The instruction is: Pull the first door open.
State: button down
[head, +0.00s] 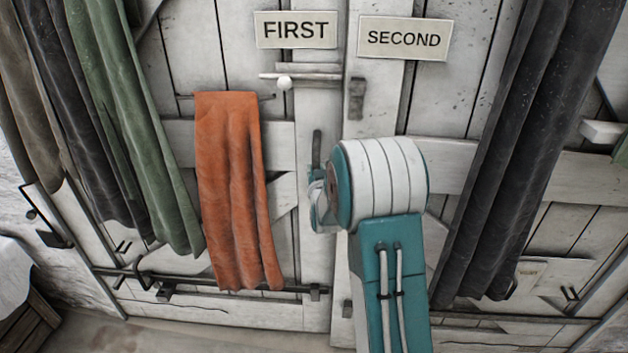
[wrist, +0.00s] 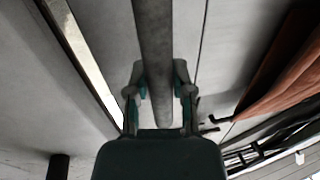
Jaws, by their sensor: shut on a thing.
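The first door (head: 283,135) is white planking under a sign reading FIRST (head: 296,29). Its dark upright bar handle (head: 316,150) is near the door's right edge. In the wrist view the handle (wrist: 154,50) runs between the two fingers of my gripper (wrist: 158,95), which is shut on it. In the head view my gripper (head: 318,200) is at the handle's lower part, partly hidden by my teal and white wrist.
The second door (head: 450,110), under a SECOND sign (head: 404,38), adjoins on the right. An orange cloth (head: 232,190) hangs on the first door. Green (head: 130,120) and dark (head: 515,160) curtains hang at the sides. A bright strip (wrist: 82,55) shows beside the handle.

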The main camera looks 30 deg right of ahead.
jog(key=shift+n+y, duration=0.4)
jog(key=w, duration=0.1)
jog(key=w+d, duration=0.2)
jog(key=w, duration=0.1)
jog(key=shift+d, duration=0.25)
jog(key=shift+w+d, duration=0.1)
jog(key=shift+w, duration=0.3)
jog(key=shift+c, duration=2.4)
grip_release()
jog(key=shift+s+d, duration=0.1)
jog(key=shift+s, duration=0.2)
jog(key=v, duration=1.1)
jog(key=shift+s+f, duration=0.25)
